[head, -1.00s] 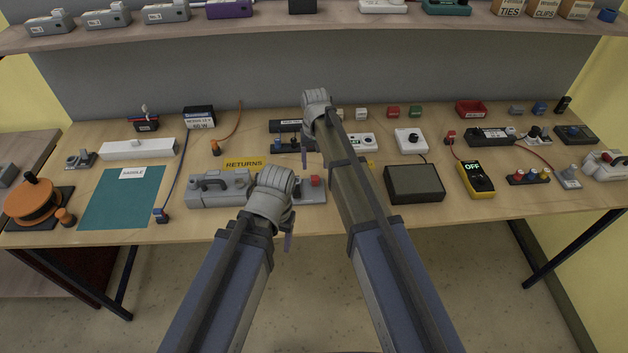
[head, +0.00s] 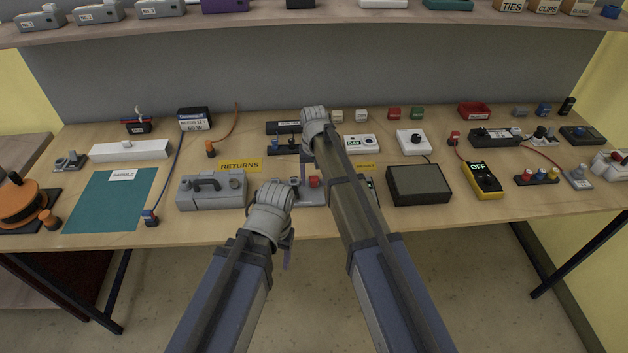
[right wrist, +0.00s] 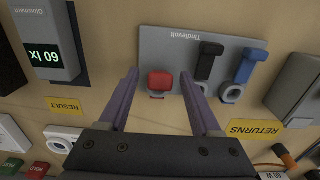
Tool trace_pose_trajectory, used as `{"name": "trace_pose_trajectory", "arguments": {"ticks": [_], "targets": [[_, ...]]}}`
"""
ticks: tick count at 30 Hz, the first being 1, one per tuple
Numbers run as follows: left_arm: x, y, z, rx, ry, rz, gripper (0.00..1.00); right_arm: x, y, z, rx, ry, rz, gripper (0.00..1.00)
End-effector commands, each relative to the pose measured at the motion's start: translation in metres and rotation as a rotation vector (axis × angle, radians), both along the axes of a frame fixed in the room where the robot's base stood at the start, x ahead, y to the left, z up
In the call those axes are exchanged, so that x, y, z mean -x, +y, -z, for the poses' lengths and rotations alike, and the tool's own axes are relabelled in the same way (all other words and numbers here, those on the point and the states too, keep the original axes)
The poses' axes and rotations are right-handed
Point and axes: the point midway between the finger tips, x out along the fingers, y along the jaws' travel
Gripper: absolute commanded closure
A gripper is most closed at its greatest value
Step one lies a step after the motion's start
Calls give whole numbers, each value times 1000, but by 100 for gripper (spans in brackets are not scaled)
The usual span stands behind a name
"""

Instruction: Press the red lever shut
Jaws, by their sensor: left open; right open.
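The red lever (right wrist: 160,82) sits on a grey lever block (right wrist: 160,45), beside a black lever (right wrist: 206,62) and a blue lever (right wrist: 250,66). In the right wrist view it shows as a short red block, while the other two show lengthwise. The red lever also shows in the head view (head: 314,181), between my two arms; much of the block is hidden there. My right gripper (right wrist: 158,85) is open, its purple fingers either side of the red lever in the picture; contact cannot be told. My left gripper (head: 287,252) is open and empty, nearer the table's front edge.
A grey handled case (head: 212,192) stands left of the block, with a yellow RETURNS label (head: 240,165) behind it. A lit lux meter (right wrist: 45,45) is on the block's other side. A dark box (head: 418,184) stands right of my right arm.

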Motion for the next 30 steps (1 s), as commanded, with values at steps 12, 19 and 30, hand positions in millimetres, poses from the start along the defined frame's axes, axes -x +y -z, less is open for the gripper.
{"name": "trace_pose_trajectory", "arguments": {"ticks": [12, 19, 30], "targets": [[0, 0, 0, 0, 0, 0, 37, 0, 0, 0, 0, 0, 0, 77], [0, 0, 0, 0, 0, 0, 37, 0, 0, 0, 0, 0, 0, 100], [0, 0, 1, 0, 0, 0, 37, 2, 0, 0, 0, -17, 0, 100]]}}
